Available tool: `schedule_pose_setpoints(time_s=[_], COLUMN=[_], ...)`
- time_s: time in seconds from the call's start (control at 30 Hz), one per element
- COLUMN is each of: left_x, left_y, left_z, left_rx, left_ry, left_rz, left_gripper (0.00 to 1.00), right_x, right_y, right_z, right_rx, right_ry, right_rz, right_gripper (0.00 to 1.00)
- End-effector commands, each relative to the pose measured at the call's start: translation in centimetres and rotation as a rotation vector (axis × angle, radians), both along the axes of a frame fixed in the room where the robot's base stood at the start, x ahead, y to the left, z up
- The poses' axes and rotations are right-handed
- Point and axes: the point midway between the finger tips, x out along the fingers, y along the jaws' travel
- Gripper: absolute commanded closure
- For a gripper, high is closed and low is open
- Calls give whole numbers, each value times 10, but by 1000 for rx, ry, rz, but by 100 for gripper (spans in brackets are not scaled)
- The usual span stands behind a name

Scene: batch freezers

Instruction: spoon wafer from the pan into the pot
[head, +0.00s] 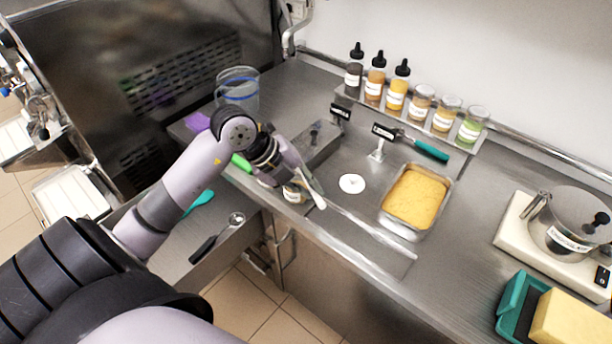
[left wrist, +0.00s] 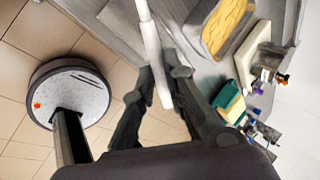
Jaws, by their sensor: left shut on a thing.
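My left gripper (head: 303,182) is above the front edge of the steel counter. It is shut on a white utensil handle (head: 318,199), which also shows between the fingers in the left wrist view (left wrist: 150,45). The utensil's working end is not clear. A rectangular metal pan (head: 446,207) with yellow contents (head: 414,198) lies to the right of the gripper and apart from it; it also shows at the top of the left wrist view (left wrist: 196,20). A steel pot (head: 553,232) with a label stands at the far right. My right gripper is not in view.
Bottles and jars (head: 397,90) line a rear shelf. A teal-handled tool (head: 431,152) lies behind the pan. The pot stands on a cream base (head: 515,225). A teal tray (head: 512,305) and yellow sponge (head: 575,320) are front right. A clear container (head: 237,92) is back left.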

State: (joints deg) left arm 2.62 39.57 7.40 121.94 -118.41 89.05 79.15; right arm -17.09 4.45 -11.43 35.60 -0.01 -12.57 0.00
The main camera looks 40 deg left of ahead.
Motion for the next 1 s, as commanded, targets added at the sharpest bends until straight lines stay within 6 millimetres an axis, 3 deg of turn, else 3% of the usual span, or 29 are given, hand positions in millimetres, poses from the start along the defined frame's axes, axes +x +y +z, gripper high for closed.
schedule_pose_setpoints(time_s=[0.03, 0.67, 0.87, 1.0], left_x=[2, 15, 22, 21], left_y=[-1, -7, -12, -11], left_z=[8, 13, 9, 20], left_rx=[10, 193, 283, 295], left_ry=[20, 341, 498, 519], left_rz=[0, 2, 1, 1], left_gripper=[100, 100, 100, 100], right_x=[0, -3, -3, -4], right_y=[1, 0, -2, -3], right_z=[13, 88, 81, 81], right_rx=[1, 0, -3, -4], right_ry=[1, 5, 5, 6], right_rz=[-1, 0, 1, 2], right_gripper=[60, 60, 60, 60])
